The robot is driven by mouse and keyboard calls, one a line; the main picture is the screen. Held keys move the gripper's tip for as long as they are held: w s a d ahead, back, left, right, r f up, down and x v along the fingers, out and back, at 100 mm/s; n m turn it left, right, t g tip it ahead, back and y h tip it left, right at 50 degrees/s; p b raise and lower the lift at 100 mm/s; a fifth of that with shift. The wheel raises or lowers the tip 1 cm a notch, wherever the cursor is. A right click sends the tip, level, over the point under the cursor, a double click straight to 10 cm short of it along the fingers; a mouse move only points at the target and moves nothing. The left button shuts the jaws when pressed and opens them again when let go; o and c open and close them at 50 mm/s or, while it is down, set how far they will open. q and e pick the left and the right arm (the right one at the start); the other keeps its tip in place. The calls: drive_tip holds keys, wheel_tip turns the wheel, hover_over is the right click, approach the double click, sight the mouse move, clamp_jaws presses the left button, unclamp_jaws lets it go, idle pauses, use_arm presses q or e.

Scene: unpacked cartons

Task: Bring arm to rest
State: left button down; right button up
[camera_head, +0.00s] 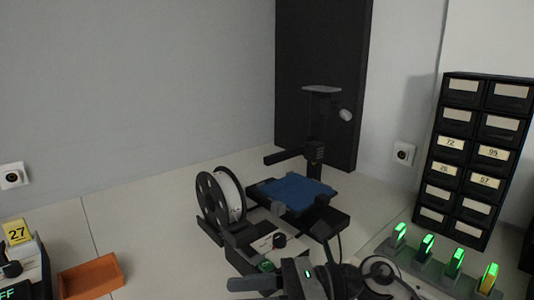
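My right gripper (252,284) is at the bottom centre, in front of the 3D printer, with its dark arm coming in from the lower right. One dark finger shape points left. I cannot tell whether it is open or shut, and I see nothing held in it. My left arm and gripper are not in view. The black printer with its blue bed (291,193) stands behind the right gripper. The gripper and arm overlap the printer's front in the picture, and I cannot tell the gap between them.
A white filament spool (229,195) stands at the printer's left. A black drawer cabinet (462,187) stands at the right, with a rack of green-lit devices (427,246) before it. An orange tray (92,277) and a yellow "27" tag (17,233) are at the left. Bare table lies between.

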drive_tip(key=w+d+f+m+t+h, duration=0.3)
drive_tip(key=m+t, duration=0.6)
drive_tip(key=m, duration=0.7)
drive_tip(key=d+f+m+t+h, duration=0.2)
drive_tip(key=d+f+m+t, duration=0.25)
drive_tip(key=m+t, duration=0.8)
drive_tip(key=s+d+f+m+g+h, duration=0.4)
drive_tip(key=s+d+f+m+g, duration=0.1)
drive_tip(key=f+m, duration=0.5)
drive_tip(key=s+d+f+m+g+h, duration=0.5)
drive_tip(key=s+f+m, duration=0.3)
drive_tip(key=f+m, duration=0.1)
drive_tip(key=shift+f+m+h, duration=0.3)
drive_tip(key=shift+f+m, duration=0.05)
drive_tip(key=shift+m, duration=0.5)
drive_tip(key=shift+w, duration=0.1)
